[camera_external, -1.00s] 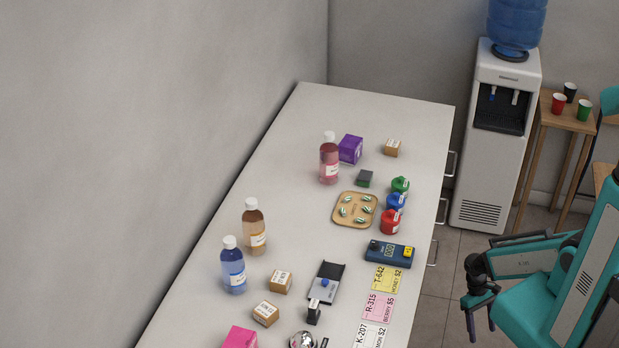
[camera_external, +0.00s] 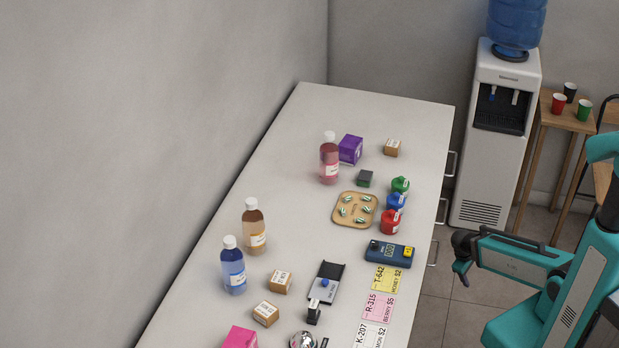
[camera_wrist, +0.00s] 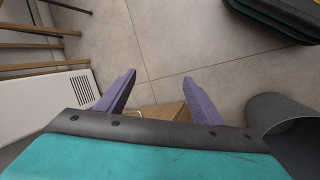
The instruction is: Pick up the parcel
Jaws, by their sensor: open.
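In the wrist view my gripper (camera_wrist: 159,79) is open, its two purple fingers spread over the tiled floor. A brown, box-like thing (camera_wrist: 168,112) shows between and behind the fingers. Its lower part is hidden by my wrist, and I cannot tell for sure that it is the parcel. In the external view my gripper (camera_external: 461,272) is right of the counter, mostly hidden behind my arm. Small brown labelled boxes stand on the counter: one at the far end (camera_external: 392,148) and two nearer (camera_external: 280,282) (camera_external: 265,314). None is near my gripper.
The white counter (camera_external: 290,130) holds bottles, a purple box (camera_external: 350,149), a pill tray (camera_external: 342,213) and price cards. A water dispenser (camera_external: 495,150) and a wooden stand with cups (camera_external: 550,125) are behind. A dark grey rounded thing (camera_wrist: 285,115) is at the right in the wrist view.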

